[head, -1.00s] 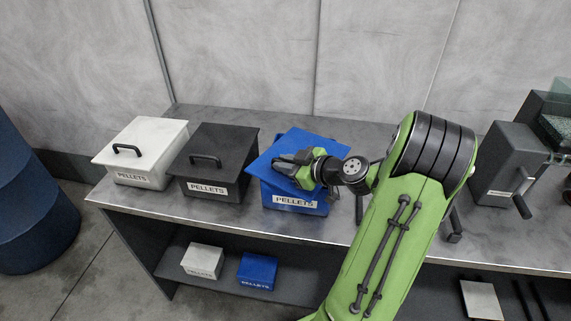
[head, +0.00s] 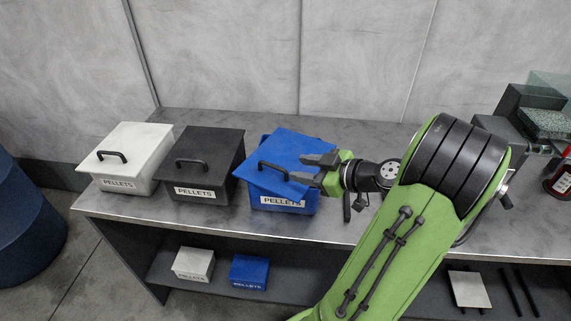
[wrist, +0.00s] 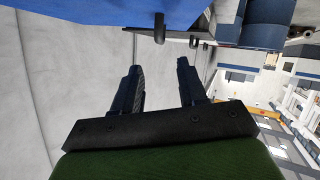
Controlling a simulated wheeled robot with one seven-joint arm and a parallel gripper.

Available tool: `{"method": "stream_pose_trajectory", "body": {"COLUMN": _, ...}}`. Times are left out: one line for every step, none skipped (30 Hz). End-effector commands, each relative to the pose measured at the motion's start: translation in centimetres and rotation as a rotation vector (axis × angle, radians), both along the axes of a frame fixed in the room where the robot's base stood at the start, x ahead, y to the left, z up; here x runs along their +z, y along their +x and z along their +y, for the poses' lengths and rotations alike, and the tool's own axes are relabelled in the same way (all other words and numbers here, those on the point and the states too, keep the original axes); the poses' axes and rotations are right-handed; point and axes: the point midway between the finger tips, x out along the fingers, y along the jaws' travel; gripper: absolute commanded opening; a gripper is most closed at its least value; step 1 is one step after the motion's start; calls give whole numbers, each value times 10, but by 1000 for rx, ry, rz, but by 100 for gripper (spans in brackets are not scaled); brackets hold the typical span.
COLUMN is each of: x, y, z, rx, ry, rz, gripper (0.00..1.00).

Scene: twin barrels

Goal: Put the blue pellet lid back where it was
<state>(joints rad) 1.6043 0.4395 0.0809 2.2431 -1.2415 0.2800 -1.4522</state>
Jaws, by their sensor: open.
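The blue pellet lid (head: 290,149) lies on top of the blue pellet bin (head: 262,197), with its dark handle (head: 272,168) upward. The lid looks turned out of line with the bin, and some blue of the bin shows past its back left edge. I cannot tell whether it is fully seated. My gripper (head: 303,168) is open and empty, just right of the handle and over the lid's right part. In the wrist view my gripper (wrist: 158,66) has its fingers apart with nothing between; the lid (wrist: 75,12) and the handle's end (wrist: 159,27) show above it.
A black pellet bin (head: 205,165) and a white pellet bin (head: 130,158) stand to the left, both lidded, the black one close beside the blue. Small white (head: 193,264) and blue (head: 249,272) boxes sit on the lower shelf. Bench (head: 225,225) space is clear in front.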

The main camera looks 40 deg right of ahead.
Motion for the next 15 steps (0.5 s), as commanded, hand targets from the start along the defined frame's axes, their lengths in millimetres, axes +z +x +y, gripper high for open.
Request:
{"method": "stream_pose_trajectory", "body": {"x": 3, "y": -7, "z": -2, "rx": -2, "ry": -1, "rz": 0, "gripper": 42}}
{"method": "stream_pose_trajectory", "body": {"x": 4, "y": -9, "z": -2, "rx": -2, "ry": -2, "rz": 0, "gripper": 42}}
{"method": "stream_pose_trajectory", "body": {"x": 5, "y": -11, "z": -1, "rx": 0, "ry": -1, "rz": 2, "gripper": 42}}
{"method": "stream_pose_trajectory", "body": {"x": 5, "y": -11, "z": 1, "rx": 6, "ry": 0, "rz": 8, "gripper": 42}}
{"method": "stream_pose_trajectory", "body": {"x": 6, "y": -9, "z": 5, "rx": 16, "ry": 3, "rz": 20, "gripper": 42}}
{"method": "stream_pose_trajectory", "body": {"x": 5, "y": -4, "z": 15, "rx": 36, "ry": 11, "rz": 51, "gripper": 42}}
{"method": "stream_pose_trajectory", "body": {"x": 4, "y": 2, "z": 25, "rx": 57, "ry": 18, "rz": 84, "gripper": 42}}
{"method": "stream_pose_trajectory", "body": {"x": 3, "y": 8, "z": 38, "rx": 80, "ry": 26, "rz": 128, "gripper": 42}}
{"method": "stream_pose_trajectory", "body": {"x": 1, "y": 15, "z": 59, "rx": 108, "ry": 37, "rz": 200, "gripper": 42}}
{"method": "stream_pose_trajectory", "body": {"x": 0, "y": 20, "z": 75, "rx": 128, "ry": 44, "rz": 257, "gripper": 42}}
{"method": "stream_pose_trajectory", "body": {"x": -2, "y": 23, "z": 92, "rx": 141, "ry": 49, "rz": 318, "gripper": 42}}
{"method": "stream_pose_trajectory", "body": {"x": -3, "y": 24, "z": 114, "rx": 149, "ry": 50, "rz": 397, "gripper": 42}}
{"method": "stream_pose_trajectory", "body": {"x": -4, "y": 24, "z": 130, "rx": 149, "ry": 49, "rz": 453, "gripper": 42}}
{"method": "stream_pose_trajectory", "body": {"x": -3, "y": 22, "z": 145, "rx": 145, "ry": 44, "rz": 507, "gripper": 42}}
{"method": "stream_pose_trajectory", "body": {"x": -2, "y": 18, "z": 165, "rx": 129, "ry": 36, "rz": 574, "gripper": 42}}
